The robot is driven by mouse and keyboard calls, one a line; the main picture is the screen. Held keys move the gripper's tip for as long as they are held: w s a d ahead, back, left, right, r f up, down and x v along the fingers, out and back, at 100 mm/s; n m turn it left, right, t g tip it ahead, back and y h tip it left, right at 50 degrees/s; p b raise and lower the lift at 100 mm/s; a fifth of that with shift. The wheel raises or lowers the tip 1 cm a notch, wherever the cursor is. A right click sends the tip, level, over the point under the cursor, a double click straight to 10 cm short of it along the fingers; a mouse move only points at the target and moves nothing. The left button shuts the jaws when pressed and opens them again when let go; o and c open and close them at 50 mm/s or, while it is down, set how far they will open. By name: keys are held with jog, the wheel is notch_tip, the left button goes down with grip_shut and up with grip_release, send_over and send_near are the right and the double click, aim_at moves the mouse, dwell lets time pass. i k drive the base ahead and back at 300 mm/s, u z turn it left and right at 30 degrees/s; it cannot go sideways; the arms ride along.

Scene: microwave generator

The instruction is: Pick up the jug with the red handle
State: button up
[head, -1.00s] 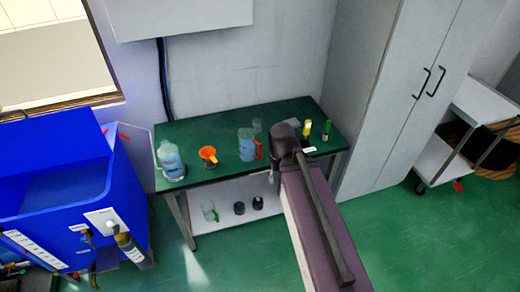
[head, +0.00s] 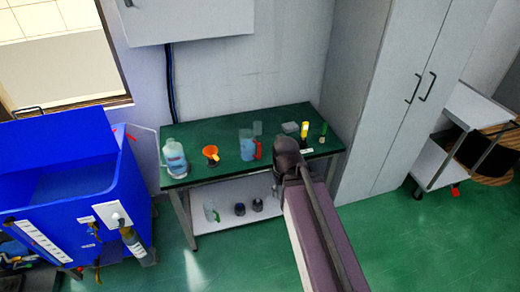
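The jug with the red handle (head: 247,146) stands upright on the green-topped table (head: 215,131), near the middle. It is clear with a bluish look, and its red handle is on the right side. My arm reaches up from the lower right, and its dark end is in front of the table, just right of the jug. My gripper (head: 279,189) shows only as a small dark shape below the arm's end, near the table's front edge. It looks apart from the jug. Its fingers are too small and hidden to tell open from shut.
On the table are a large clear bottle (head: 174,160), an orange funnel (head: 211,155), and yellow and green-topped items (head: 304,130) at right. A green-handled jug (head: 211,211) and dark containers stand on the lower shelf. A grey cabinet (head: 385,90) is at right, a blue machine (head: 70,190) at left.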

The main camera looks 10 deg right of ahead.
aim_at(248, 142)
jog(key=z, duration=0.15)
jog(key=k, duration=0.1)
jog(key=u, duration=0.2)
jog(key=i, duration=0.9)
jog(key=z, duration=1.45)
